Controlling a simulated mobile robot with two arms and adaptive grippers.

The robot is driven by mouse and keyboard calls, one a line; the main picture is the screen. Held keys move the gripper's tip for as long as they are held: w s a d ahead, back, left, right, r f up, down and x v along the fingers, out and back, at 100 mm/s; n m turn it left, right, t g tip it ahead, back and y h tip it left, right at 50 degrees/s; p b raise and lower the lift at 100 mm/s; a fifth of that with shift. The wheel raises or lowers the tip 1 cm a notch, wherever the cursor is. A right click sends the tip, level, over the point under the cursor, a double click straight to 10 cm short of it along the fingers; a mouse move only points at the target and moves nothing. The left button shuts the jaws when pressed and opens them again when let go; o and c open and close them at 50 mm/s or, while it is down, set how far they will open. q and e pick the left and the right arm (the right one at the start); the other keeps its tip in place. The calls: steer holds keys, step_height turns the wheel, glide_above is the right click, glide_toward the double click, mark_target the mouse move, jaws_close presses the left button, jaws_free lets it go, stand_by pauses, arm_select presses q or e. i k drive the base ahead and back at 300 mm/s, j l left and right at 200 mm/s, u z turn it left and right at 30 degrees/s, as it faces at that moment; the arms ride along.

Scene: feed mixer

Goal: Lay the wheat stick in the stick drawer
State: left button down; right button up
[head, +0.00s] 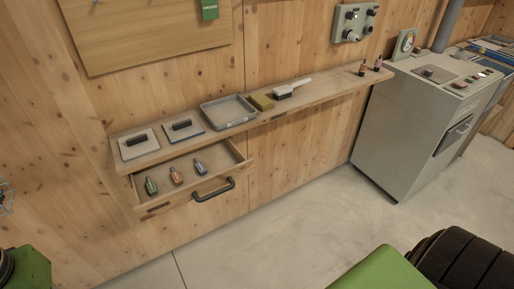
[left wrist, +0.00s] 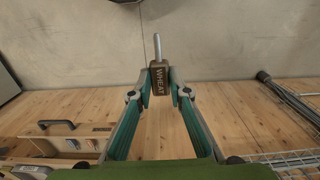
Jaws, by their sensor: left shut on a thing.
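The wheat stick (left wrist: 158,80) is a brown block lettered WHEAT with a thin metal rod at one end. My left gripper (left wrist: 159,82) is shut on it in the left wrist view, the rod pointing away. The stick drawer (head: 199,202) is pulled open below the wall shelf in the head view. Inside it lie a green stick (head: 151,187), an orange stick (head: 176,175) and a grey-blue stick (head: 200,168). The drawer's handle (left wrist: 62,124) appears at the lower left of the left wrist view, apart from the held stick. My right gripper is not in view.
The wooden shelf (head: 305,103) above the drawer holds two flat plates with black handles, a grey tray (head: 228,111), a yellow block, a brush and small bottles. A grey machine (head: 420,125) stands at the right. A wire rack (left wrist: 285,160) is at right in the left wrist view.

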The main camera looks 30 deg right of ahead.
mark_target(224, 158)
steer(key=i+l+z, duration=0.3)
steer(key=l, duration=0.3)
steer(key=i+l+z, duration=0.25)
steer(key=i+l, duration=0.2)
steer(key=l, duration=0.1)
